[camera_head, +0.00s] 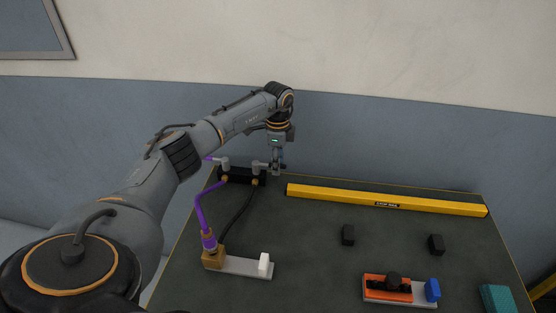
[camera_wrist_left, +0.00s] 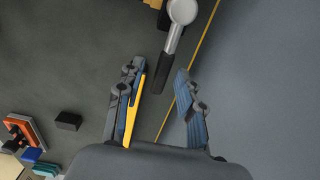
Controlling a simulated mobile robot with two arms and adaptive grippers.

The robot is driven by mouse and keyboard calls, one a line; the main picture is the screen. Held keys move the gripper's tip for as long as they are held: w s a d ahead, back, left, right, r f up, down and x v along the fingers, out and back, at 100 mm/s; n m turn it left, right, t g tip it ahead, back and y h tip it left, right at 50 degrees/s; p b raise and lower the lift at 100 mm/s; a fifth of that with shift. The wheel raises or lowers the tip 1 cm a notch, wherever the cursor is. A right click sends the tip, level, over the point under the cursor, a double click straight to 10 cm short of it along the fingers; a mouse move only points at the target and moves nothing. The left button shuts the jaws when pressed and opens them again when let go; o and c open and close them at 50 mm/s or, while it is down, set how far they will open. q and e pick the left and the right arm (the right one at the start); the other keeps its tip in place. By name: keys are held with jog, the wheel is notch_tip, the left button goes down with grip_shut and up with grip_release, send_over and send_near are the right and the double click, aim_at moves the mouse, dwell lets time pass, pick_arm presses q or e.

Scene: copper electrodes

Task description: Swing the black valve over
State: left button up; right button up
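A black valve block (camera_head: 236,178) stands at the back left of the table with two grey valves on it. The left valve (camera_head: 225,163) has a purple hose below it, the right valve (camera_head: 258,167) a black hose. My left gripper (camera_head: 277,169) points down just right of the right valve. In the left wrist view, that valve's round grey head (camera_wrist_left: 182,11) and black-tipped lever (camera_wrist_left: 161,74) show. The lever's tip lies between the open fingers (camera_wrist_left: 160,80) in the picture, with gaps on both sides. Whether it is at finger depth I cannot tell.
A yellow bar (camera_head: 390,203) lies along the back, right of my gripper. A grey plate (camera_head: 243,266) with a brass fitting is at front left. The table's centre is clear.

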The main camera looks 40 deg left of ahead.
pick_arm(q)
notch_tip(320, 180, up, 6)
jog(key=p, duration=0.4)
jog(key=shift+p, duration=0.3)
jog(key=shift+f, duration=0.1)
notch_tip(320, 180, up, 12)
dwell(0.4)
